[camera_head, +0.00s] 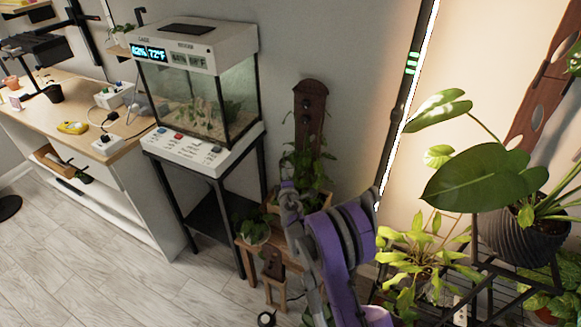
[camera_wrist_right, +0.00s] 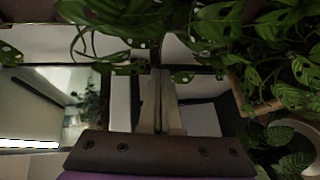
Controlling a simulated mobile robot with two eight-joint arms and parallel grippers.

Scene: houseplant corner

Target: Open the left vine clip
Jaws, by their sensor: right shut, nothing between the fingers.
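A tall brown plant board (camera_head: 313,88) stands against the wall behind leafy vines, with small dark round fittings (camera_head: 306,103) on its face. They are too small to tell whether one is the left vine clip or whether it is open. My right arm is purple and grey and reaches up from the bottom of the head view in front of the vine plant (camera_head: 312,168). My right gripper (camera_wrist_right: 158,74) shows in the wrist view with its fingers together and empty. Perforated vine leaves (camera_wrist_right: 108,18) hang close to the fingertips. My left gripper is out of view.
A terrarium (camera_head: 195,85) on a black stand is left of the board. Small wooden plant stands (camera_head: 273,292) are low beside my arm. A large-leaved plant (camera_head: 480,175) on a dark rack crowds the right. Floor (camera_head: 190,290) is clear at lower left.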

